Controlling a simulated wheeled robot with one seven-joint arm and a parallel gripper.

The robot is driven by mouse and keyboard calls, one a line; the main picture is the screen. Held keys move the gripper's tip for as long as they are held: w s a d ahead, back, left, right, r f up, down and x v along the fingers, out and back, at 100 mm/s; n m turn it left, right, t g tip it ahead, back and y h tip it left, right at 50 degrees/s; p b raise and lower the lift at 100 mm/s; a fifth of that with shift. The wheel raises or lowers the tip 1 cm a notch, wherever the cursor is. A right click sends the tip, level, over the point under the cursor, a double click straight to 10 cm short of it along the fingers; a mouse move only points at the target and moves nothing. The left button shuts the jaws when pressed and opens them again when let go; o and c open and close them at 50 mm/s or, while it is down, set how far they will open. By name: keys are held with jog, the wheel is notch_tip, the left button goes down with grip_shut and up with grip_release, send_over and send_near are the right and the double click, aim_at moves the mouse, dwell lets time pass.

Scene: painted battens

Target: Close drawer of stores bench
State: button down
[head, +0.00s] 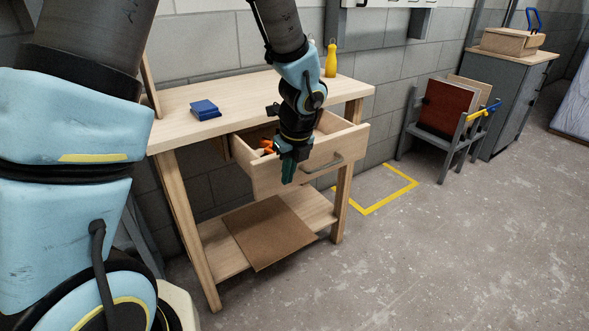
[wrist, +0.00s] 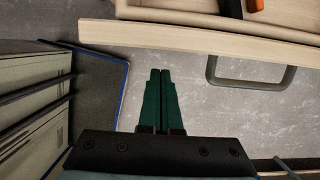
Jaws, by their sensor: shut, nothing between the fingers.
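The stores bench (head: 232,95) is a light wooden bench with a lower shelf. Its drawer (head: 345,148) is pulled out, and its pale front with a grey bar handle (head: 323,166) faces the open floor. In the wrist view the drawer front (wrist: 200,33) runs across the top, with the handle (wrist: 250,78) on the right. An orange and black item (head: 267,147) lies in the drawer. My gripper (head: 288,180) is shut and empty, with green fingers pointing down just in front of the drawer front, left of the handle. In the wrist view the fingertips (wrist: 160,72) appear apart from the front.
A blue box (head: 205,109) and a yellow bottle (head: 331,60) stand on the bench top. A brown board (head: 268,233) lies on the lower shelf. A grey rack (head: 450,120) and cabinet (head: 510,95) stand at right. The floor in front is clear.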

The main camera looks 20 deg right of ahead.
jog(key=shift+w+a, duration=0.15)
jog(key=shift+w, duration=0.7)
jog(key=shift+w, duration=0.15)
jog(key=shift+w+a+r+p, duration=0.15)
jog(key=shift+w+p, duration=0.15)
jog(key=shift+p, duration=0.2)
jog(key=w+a+p, duration=0.1)
jog(key=w+p, duration=0.1)
jog(key=w, duration=0.2)
jog(key=w+p, duration=0.3)
jog(key=w, duration=0.2)
jog(key=w+a+p, duration=0.1)
jog(key=w+p, duration=0.2)
jog(key=w, duration=0.2)
jog(key=shift+w+a, duration=0.25)
jog(key=shift+a, duration=0.1)
jog(key=shift+w+a+p, duration=0.1)
jog(key=shift+w+p, duration=0.3)
jog(key=shift+w, duration=0.15)
jog(key=shift+s, duration=0.1)
